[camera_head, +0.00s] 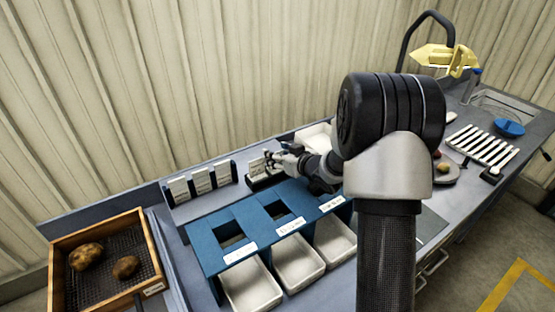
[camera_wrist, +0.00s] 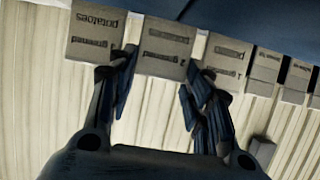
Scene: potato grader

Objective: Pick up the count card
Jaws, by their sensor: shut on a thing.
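The count card in my grip (camera_wrist: 165,48) is a pale card with dark print, partly readable as "greened", upside down in the wrist view. My gripper (camera_wrist: 161,72) has one finger on each side of it, shut on it. Similar printed cards stand close on both sides, one reading "greened potatoes" (camera_wrist: 95,32) and one partly behind a finger (camera_wrist: 226,58). In the head view, my gripper (camera_head: 277,161) is at the dark card holder (camera_head: 262,182), where pale cards (camera_head: 257,166) stand. I cannot tell whether the held card is clear of the holder.
Three other upright white cards (camera_head: 201,181) stand in a rack to the left. A blue frame (camera_head: 222,220) with white trays (camera_head: 250,288) is in front. A wooden crate (camera_head: 62,268) holds two potatoes. A ribbed wall (camera_head: 200,80) stands behind the bench.

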